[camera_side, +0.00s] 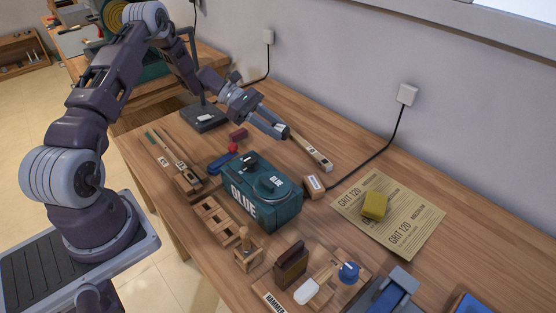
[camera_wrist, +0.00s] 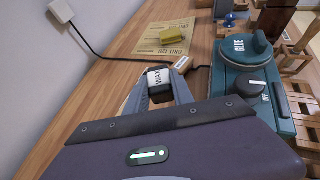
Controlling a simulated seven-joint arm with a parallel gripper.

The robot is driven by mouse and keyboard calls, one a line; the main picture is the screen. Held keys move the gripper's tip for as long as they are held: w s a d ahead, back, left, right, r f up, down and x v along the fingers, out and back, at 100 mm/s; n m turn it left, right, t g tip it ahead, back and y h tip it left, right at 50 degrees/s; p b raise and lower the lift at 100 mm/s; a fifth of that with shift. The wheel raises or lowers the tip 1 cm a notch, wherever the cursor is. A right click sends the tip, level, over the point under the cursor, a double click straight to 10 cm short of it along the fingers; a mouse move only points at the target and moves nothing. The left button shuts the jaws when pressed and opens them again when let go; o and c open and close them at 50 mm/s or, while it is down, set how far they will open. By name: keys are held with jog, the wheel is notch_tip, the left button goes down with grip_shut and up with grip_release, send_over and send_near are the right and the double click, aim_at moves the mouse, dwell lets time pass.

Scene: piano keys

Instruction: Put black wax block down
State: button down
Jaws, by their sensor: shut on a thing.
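The black wax block (camera_wrist: 158,78) carries a white WAX label. In the wrist view it sits between the fingertips of my gripper (camera_wrist: 164,90), which is shut on it. In the side view my gripper (camera_side: 280,131) is over the bench behind the teal glue pot (camera_side: 262,197). A dark bit of the block shows at its tip, beside a long wooden piece (camera_side: 311,153). The fingers hide much of the block there. I cannot tell exactly how high it is above the bench top.
Grit 120 sandpaper (camera_side: 412,226) with a yellow block (camera_side: 375,205) lies to the right. A cable crosses the bench. Wooden racks and tools fill the front. Bare wood lies along the wall.

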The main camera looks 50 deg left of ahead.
aim_at(275, 164)
jog(key=shift+f, duration=4.55)
jog(key=c, duration=1.1)
grip_release()
jog(key=shift+s+f, duration=0.1)
jog(key=shift+f, duration=0.1)
